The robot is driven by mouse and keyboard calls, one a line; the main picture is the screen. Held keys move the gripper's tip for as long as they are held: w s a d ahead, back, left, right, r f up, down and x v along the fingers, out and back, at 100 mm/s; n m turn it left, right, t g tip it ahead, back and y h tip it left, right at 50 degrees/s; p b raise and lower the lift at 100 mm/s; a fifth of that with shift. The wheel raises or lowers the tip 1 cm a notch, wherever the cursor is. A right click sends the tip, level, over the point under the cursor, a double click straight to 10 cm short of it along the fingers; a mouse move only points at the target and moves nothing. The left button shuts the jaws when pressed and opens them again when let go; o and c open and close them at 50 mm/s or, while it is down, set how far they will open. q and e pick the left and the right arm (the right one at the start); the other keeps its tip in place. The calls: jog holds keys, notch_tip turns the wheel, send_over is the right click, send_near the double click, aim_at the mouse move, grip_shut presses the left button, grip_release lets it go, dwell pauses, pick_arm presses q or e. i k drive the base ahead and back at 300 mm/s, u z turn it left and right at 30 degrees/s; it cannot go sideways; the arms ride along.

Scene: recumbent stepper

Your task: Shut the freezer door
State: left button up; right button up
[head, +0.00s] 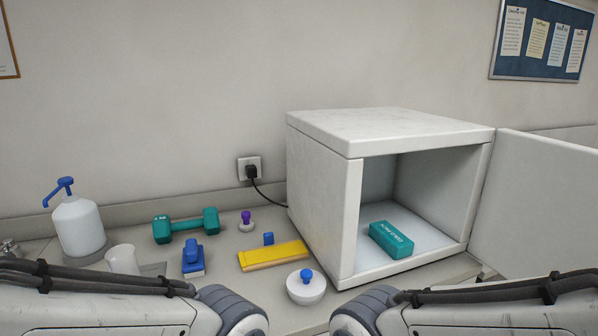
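The white freezer (325,180) stands on the counter right of the middle. Its front faces me, turned a little to the right. The freezer door (540,205) is wide open, swung out to the right from the right side of the opening, and its far end runs out of the picture. A teal cold pack box (391,240) lies inside on the freezer floor. Links of both my arms show at the bottom left and bottom right. Neither gripper is in the picture, and neither visible arm part can be seen touching the door.
A black cord runs behind the freezer.

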aim_at(537, 213)
jog(key=z, duration=2.95)
jog(key=i, duration=3.65)
jog(key=u, duration=4.1)
